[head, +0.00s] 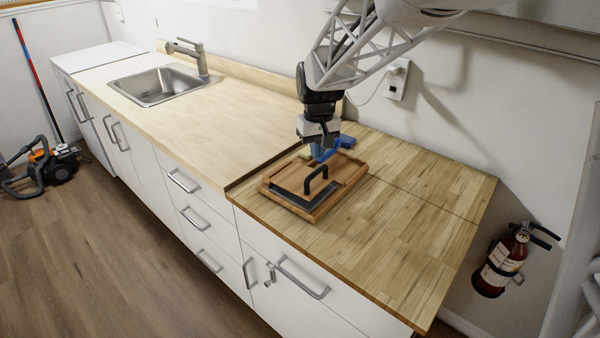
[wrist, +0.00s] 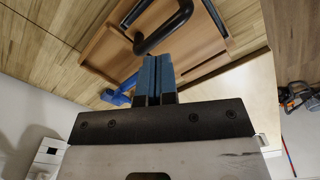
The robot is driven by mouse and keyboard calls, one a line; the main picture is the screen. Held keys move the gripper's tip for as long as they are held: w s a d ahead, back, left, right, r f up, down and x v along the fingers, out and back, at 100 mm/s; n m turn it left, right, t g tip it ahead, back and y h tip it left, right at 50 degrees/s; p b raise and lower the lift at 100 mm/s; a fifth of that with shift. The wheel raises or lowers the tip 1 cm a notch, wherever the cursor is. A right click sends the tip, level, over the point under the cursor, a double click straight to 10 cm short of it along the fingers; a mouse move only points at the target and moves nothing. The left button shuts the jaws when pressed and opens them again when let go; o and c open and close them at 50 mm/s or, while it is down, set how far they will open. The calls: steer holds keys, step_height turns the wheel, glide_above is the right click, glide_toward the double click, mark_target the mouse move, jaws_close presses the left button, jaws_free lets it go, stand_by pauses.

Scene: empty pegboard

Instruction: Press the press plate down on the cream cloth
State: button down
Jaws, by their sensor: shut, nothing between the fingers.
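The press plate appears to be the brown wooden panel (head: 294,178) with a black bar handle (head: 316,176), set in a wooden tray (head: 349,182). A dark grey strip shows along the tray's front. My gripper (head: 321,160) points down just behind the handle, its blue fingers shut and empty. In the wrist view the fingertips (wrist: 157,60) are together beside the black handle (wrist: 165,32); I cannot tell whether they touch it.
A blue object (head: 345,142) lies behind the tray, close to my gripper; it also shows in the wrist view (wrist: 120,92). The wooden counter (head: 420,220) is clear to the right. A wall rises behind, and a sink (head: 160,85) is far left.

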steer(key=shift+r, duration=1.75)
steer(key=shift+s, duration=0.1)
steer(key=s+d+m+t, duration=0.1)
steer(key=s+d, duration=0.2)
steer(key=s, duration=0.8)
steer(key=s+d+r+m, duration=0.1)
steer(key=s+d, duration=0.2)
steer(key=s, duration=0.8)
steer(key=s+d+m+t, duration=0.1)
steer(key=s+d, duration=0.2)
steer(key=s, duration=0.8)
steer(key=shift+r+t, duration=0.3)
steer(key=shift+w, duration=0.15)
